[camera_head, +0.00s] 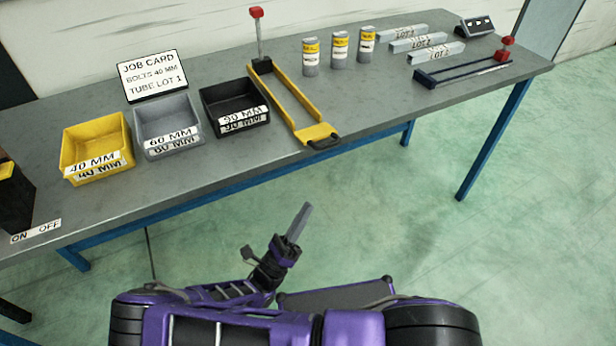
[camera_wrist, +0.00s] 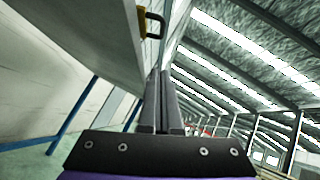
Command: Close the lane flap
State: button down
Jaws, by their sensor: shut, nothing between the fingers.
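A yellow lane frame (camera_head: 290,88) lies on the grey bench, running from a post with a red top to the front edge. At its near end a yellow plate, seemingly the lane flap (camera_head: 312,131), lies about flat and bears a black handle (camera_head: 325,142) at the bench edge. The handle (camera_wrist: 152,24) also shows in the wrist view, at the upper middle, beyond my fingertips. My gripper (camera_head: 303,212) is shut and empty, in front of and below the bench edge, apart from the flap. In the wrist view its fingers (camera_wrist: 160,80) point upward, side by side.
On the bench (camera_head: 210,180) stand a yellow bin (camera_head: 92,140), a grey bin (camera_head: 165,112) and a black bin (camera_head: 222,92) left of the lane. Several cans and grey bars stand right, near a dark blue lane (camera_head: 450,78). The floor before the bench is clear.

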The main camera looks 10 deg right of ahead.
aim_at(320, 137)
jog(key=a+r+x, duration=0.1)
jog(key=a+x, duration=0.1)
jog(key=x, duration=1)
jog(key=shift+d+r, duration=0.15)
jog(key=shift+r, duration=0.45)
jog(key=shift+w+r, duration=0.1)
